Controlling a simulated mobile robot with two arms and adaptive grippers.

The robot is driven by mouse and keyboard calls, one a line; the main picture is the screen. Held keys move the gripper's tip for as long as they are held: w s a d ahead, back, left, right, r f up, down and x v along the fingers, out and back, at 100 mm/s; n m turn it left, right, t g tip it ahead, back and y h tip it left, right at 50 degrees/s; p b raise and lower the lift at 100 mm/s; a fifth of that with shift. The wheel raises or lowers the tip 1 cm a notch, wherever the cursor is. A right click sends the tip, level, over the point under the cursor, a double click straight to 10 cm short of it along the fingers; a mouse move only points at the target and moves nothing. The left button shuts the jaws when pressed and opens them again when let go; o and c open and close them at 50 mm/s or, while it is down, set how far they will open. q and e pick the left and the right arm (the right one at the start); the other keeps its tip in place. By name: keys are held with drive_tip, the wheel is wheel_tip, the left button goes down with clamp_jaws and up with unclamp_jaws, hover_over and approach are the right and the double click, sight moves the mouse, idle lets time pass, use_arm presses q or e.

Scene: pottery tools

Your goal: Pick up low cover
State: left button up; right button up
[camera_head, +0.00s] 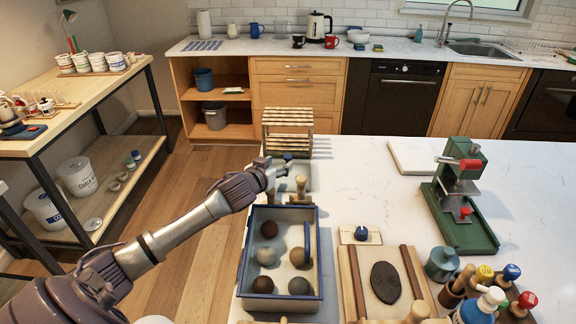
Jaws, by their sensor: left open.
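Small wooden-handled items and a grey-blue piece stand partly hidden around the gripper. I see nothing held in the jaws. My right gripper does not show.
The blue-rimmed box (242,262) holds several clay balls. A green press (462,205) stands right. The counter's middle is clear.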

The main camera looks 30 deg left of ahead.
sight(286, 157)
use_arm(q)
drive_tip(key=shift+w+a+f, duration=0.1)
drive_tip(key=shift+w+f, duration=0.05)
drive_tip(key=shift+w, duration=0.45)
drive_tip(key=shift+w+f, duration=0.15)
drive_tip(key=shift+w, duration=0.25)
drive_tip(key=shift+w+p, duration=0.3)
drive_tip(key=x, duration=0.2)
drive_tip(key=p+x, duration=0.1)
drive_tip(key=shift+w+r, duration=0.25)
drive_tip(key=shift+w+f, duration=0.2)
drive_tip(key=shift+w, duration=0.3)
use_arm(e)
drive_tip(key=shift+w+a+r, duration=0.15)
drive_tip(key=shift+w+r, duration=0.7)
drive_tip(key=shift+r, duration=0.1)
use_arm(q)
drive_tip(key=shift+c, duration=0.2)
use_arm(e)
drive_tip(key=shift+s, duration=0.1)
use_arm(q)
drive_tip(key=shift+a, duration=0.1)
clamp_jaws()
